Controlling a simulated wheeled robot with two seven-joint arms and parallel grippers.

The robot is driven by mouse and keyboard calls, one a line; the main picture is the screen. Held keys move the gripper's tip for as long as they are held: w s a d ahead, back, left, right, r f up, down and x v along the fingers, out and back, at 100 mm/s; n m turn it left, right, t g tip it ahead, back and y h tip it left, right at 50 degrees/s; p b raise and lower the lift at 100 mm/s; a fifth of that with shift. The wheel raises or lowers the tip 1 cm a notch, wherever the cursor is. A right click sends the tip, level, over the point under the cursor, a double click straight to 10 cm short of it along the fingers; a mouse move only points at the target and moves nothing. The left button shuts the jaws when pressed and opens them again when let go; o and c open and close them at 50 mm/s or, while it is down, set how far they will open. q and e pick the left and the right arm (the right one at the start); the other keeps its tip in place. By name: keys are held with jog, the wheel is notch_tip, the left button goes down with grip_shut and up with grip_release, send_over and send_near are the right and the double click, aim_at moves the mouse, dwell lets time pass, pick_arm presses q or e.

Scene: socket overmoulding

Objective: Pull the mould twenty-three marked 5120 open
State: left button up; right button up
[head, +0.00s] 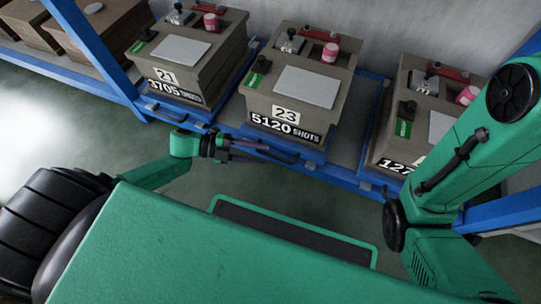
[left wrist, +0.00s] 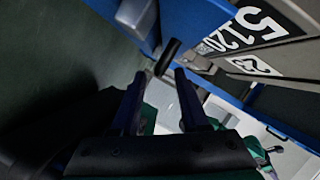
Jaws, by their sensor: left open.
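Mould 23 (head: 298,95) is a grey-brown block with a white 23 plate and a black 5120 SHOTS label (head: 285,127) on its front. It sits on a blue drawer with a dark bar handle (head: 285,157) at its front. My left gripper (head: 255,153) is at this handle, below the label. In the left wrist view the gripper (left wrist: 160,80) is open, its two dark fingers apart. The handle's end (left wrist: 168,57) shows just beyond and between the fingertips; I cannot tell whether they touch. The 5120 label (left wrist: 245,28) shows upper right. My right gripper is out of view.
Mould 21, marked 3705 (head: 190,65), stands to the left with its own handle (head: 163,114). A mould marked 127-something (head: 405,140) stands to the right, partly hidden by my right arm. A blue rack post (head: 95,50) rises at left. Green floor (head: 100,145) lies in front.

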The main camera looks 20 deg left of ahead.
aim_at(270, 154)
pick_arm(q)
jog(key=x, duration=0.3)
jog(key=shift+w+d+b, duration=0.15)
jog(key=shift+d+b, duration=0.25)
grip_shut()
jog(key=shift+f, duration=0.1)
dwell(1.0)
